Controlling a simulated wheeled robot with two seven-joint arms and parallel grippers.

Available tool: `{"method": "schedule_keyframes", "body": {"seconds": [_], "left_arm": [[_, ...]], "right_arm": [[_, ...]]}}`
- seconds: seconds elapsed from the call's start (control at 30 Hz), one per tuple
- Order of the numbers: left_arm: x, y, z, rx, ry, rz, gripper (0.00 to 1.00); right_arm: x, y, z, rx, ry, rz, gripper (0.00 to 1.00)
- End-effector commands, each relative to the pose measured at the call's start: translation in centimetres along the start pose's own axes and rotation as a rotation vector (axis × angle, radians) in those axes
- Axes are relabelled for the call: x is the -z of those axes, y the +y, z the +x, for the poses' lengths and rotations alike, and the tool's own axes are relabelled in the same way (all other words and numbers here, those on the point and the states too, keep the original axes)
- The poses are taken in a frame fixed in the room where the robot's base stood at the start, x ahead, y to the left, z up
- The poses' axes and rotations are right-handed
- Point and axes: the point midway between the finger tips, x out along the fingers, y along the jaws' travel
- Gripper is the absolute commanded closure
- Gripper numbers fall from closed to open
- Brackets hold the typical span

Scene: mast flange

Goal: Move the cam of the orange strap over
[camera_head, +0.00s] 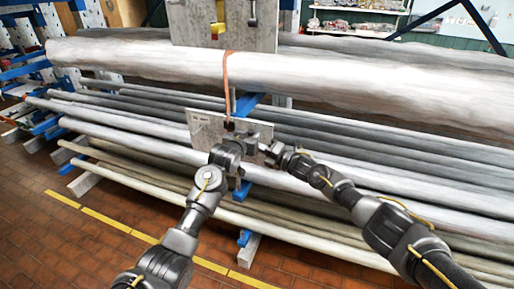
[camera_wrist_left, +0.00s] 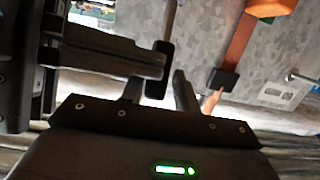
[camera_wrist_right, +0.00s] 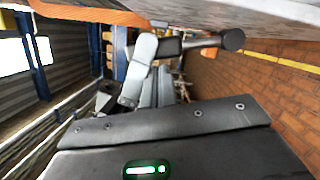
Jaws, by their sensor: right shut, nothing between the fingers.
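The orange strap (camera_head: 226,72) hangs from the large upper pole to a small grey plate (camera_head: 262,130). In the left wrist view the strap (camera_wrist_left: 238,42) ends in a black buckle (camera_wrist_left: 222,80), with a short orange tail below. My left gripper (camera_head: 232,147) is at the plate's front. Its fingers (camera_wrist_left: 160,92) stand close on both sides of a black grip (camera_wrist_left: 160,65) on a grey rod; I cannot tell whether they touch it. My right gripper (camera_head: 272,150) is shut and empty at the plate's right side. A rod with a dark round end (camera_wrist_right: 232,40) shows beyond its fingers.
A larger grey plate (camera_head: 222,35) with a yellow and a dark fitting stands above the strap. Long grey poles (camera_head: 370,140) lie in layers on blue rack arms (camera_head: 248,103) behind and below. The tiled floor (camera_head: 40,235) with its yellow line is free at the front left.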

Motion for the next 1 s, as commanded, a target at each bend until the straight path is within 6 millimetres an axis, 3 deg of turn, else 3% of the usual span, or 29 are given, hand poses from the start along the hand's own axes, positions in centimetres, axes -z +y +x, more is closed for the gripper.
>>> {"method": "schedule_keyframes", "body": {"seconds": [0.03, 0.4, 0.77, 0.87, 0.97, 1.0], "left_arm": [[-0.6, 0.9, -0.6, -0.017, -0.009, 0.007, 0.56], [-0.5, 0.7, -5.4, -0.013, -0.009, 0.006, 0.56], [-0.2, 0.3, -7.1, -0.006, -0.004, 0.003, 0.56], [-1.5, 0.3, -7.2, -0.006, -0.022, -0.003, 0.56], [-5.5, 0.3, -7.6, -0.004, -0.078, -0.016, 0.56], [-7.9, 0.2, -7.9, -0.002, -0.113, -0.023, 0.56]], "right_arm": [[-0.4, 0.5, 0.2, -0.007, -0.007, -0.005, 1.0], [-0.6, 0.5, 0.1, -0.006, -0.01, -0.006, 1.0], [-0.3, 0.2, 0.0, -0.002, -0.005, -0.003, 1.0], [-0.2, 0.1, 0.0, -0.001, -0.005, -0.002, 1.0], [-0.2, 0.1, 0.0, -0.001, -0.004, -0.002, 1.0], [-0.2, 0.1, 0.0, -0.001, -0.004, -0.002, 1.0]]}}
